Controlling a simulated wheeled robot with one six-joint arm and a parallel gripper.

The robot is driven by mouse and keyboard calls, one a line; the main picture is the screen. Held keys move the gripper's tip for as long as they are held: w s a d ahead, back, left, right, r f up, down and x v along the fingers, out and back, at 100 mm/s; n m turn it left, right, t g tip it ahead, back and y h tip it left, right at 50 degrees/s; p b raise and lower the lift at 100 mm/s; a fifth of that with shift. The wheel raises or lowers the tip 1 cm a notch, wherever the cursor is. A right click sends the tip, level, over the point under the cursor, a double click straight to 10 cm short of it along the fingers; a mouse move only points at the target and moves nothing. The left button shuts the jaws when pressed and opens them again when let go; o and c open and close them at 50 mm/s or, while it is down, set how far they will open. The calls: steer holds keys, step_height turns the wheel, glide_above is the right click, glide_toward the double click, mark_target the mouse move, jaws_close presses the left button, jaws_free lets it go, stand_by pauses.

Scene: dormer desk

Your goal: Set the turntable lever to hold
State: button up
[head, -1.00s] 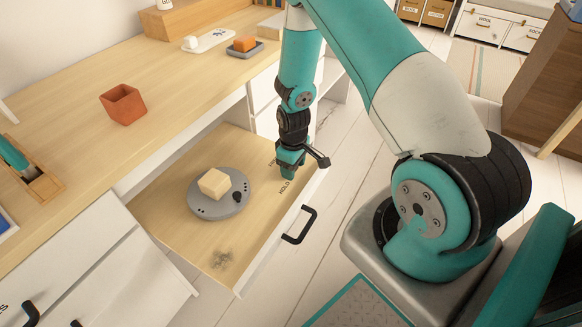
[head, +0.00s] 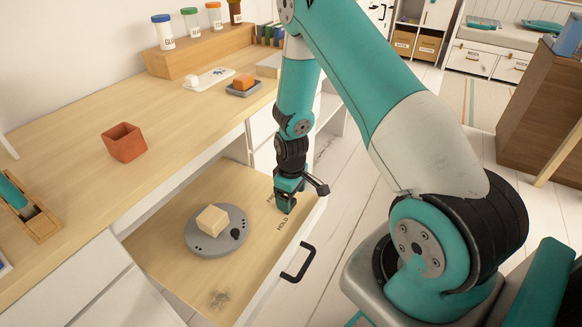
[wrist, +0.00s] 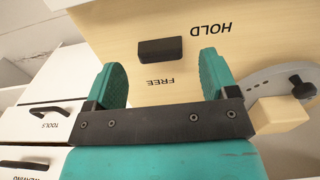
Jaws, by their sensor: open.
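The turntable (head: 205,246) is a round grey disc on the pale wooden bottom of an open drawer, with a pale block (head: 212,221) and a dark knob on top. It also shows at the right edge of the wrist view (wrist: 257,83). A black lever (wrist: 160,49) stands by the printed words HOLD (wrist: 211,29) and FREE (wrist: 160,82). My gripper (wrist: 163,68) is open and empty, pointing at the lever, which appears between and beyond the fingertips without visible contact. In the head view my gripper (head: 287,204) hides the lever.
The drawer has a white front with a black handle (head: 298,263). The desk (head: 150,115) above it carries an orange pot (head: 124,142), a small tray with an orange block (head: 243,86) and a shelf of jars. The drawer bottom around the turntable is mostly clear.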

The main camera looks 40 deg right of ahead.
step_height(320, 180, up, 14)
steer(key=p, duration=0.2)
steer(key=shift+r, duration=0.2)
steer(key=shift+a, duration=0.1)
steer(key=s+a+r+n+y, duration=0.1)
steer(key=s+a+r, duration=0.2)
steer(key=a+r, duration=0.45)
steer(key=s+a+r+y, duration=0.1)
steer(key=s+a+r, duration=0.3)
steer(key=a+r, duration=0.35)
steer(key=s+a+r+n+y, duration=0.1)
steer(key=s+a+r, duration=0.25)
steer(key=s, duration=0.25)
steer(key=s+a+r+n+y, duration=0.1)
steer(key=s+a+r, duration=0.25)
steer(key=s, duration=0.35)
step_height(320, 180, up, 16)
steer(key=p, duration=1.7)
steer(key=shift+a, duration=0.35)
steer(key=shift+r, duration=0.1)
